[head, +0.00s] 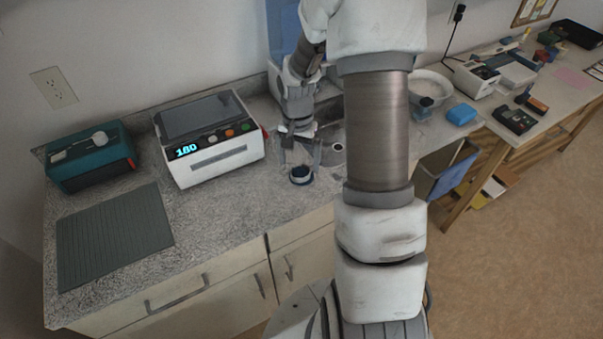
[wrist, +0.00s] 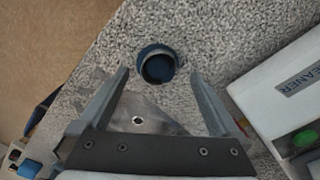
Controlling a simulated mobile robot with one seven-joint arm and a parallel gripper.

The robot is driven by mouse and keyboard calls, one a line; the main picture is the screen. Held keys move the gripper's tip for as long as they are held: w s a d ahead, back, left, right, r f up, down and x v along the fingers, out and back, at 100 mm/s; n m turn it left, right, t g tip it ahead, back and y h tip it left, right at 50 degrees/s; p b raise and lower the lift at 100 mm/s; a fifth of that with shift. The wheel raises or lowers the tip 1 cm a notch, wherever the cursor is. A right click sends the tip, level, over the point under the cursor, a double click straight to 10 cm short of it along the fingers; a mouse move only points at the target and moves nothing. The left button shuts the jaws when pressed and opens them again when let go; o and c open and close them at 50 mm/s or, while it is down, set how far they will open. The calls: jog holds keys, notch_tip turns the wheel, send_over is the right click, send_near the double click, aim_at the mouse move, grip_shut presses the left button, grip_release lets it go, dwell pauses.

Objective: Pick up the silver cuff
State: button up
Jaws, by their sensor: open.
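My gripper (head: 300,162) is open and points down over the counter. In the wrist view its two fingertips (wrist: 159,77) are spread to either side of a small round dark-blue piece (wrist: 143,52). This piece (head: 301,181) stands on the counter just below my gripper in the head view, with a blue rim and a paler top. Nothing is held between the fingers. I cannot make out a clearly silver cuff; the round piece may be or carry it, but its inside looks dark in the wrist view.
A white cleaner (head: 222,165) reading 180 stands left of my gripper, with a teal box (head: 92,160) and grey ribbed mat (head: 112,235) farther left. A metal surface with a small hole (wrist: 150,112) lies near the fingers. A blue block (head: 461,114) is at right.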

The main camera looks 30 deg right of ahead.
aim_at(300, 174)
notch_tip(300, 174, down, 4)
jog(key=shift+d+r, duration=0.1)
jog(key=shift+r, duration=0.15)
grip_shut()
jog(key=shift+r, duration=0.1)
jog(key=shift+r, duration=0.1)
